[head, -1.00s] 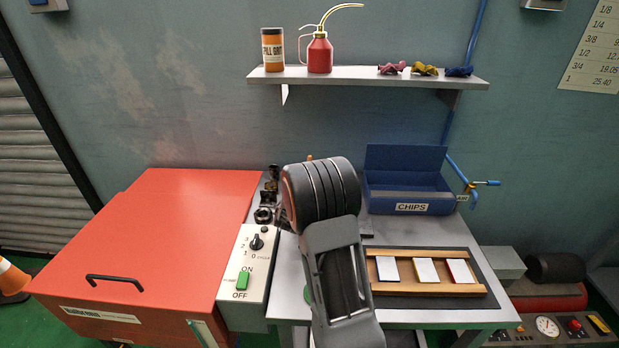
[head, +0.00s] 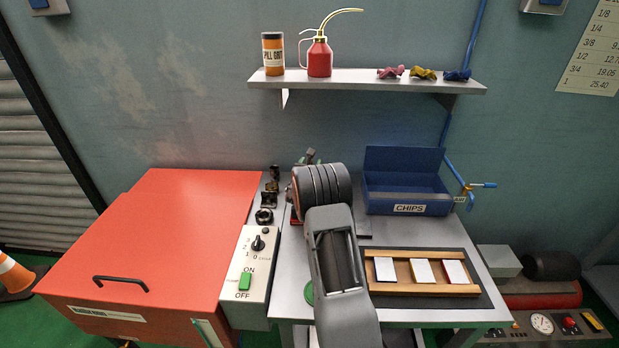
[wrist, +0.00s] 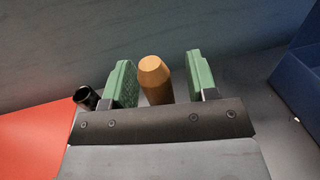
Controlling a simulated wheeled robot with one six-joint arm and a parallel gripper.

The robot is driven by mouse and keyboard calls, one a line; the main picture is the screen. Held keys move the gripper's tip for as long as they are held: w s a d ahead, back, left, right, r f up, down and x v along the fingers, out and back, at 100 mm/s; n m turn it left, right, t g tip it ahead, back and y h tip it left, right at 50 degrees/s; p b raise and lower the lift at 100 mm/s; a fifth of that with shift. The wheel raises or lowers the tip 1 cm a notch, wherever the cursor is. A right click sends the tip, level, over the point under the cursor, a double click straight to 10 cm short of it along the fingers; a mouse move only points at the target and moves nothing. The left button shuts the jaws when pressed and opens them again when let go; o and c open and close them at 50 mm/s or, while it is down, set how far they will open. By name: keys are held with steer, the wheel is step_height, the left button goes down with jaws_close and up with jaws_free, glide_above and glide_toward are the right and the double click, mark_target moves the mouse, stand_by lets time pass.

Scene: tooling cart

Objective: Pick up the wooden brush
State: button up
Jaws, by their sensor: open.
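A tan wooden piece with a rounded, bevelled top, apparently the wooden brush's handle (wrist: 155,82), stands upright in the wrist view between the two green finger pads of my gripper (wrist: 160,72). The pads are apart. A gap shows on both sides of the wood, wider on the right. The lower part of the wood is hidden behind my gripper's body. In the head view my gripper (head: 311,159) is at the back of the grey bench top, and my wrist hides the brush there.
A blue CHIPS bin (head: 405,192) stands right of my gripper. A red cabinet (head: 160,250) and a switch box (head: 247,270) are to the left. A wooden tray (head: 425,288) is at front right. A shelf (head: 370,82) runs above along the wall.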

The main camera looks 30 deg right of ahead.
jaws_close()
stand_by(0.5)
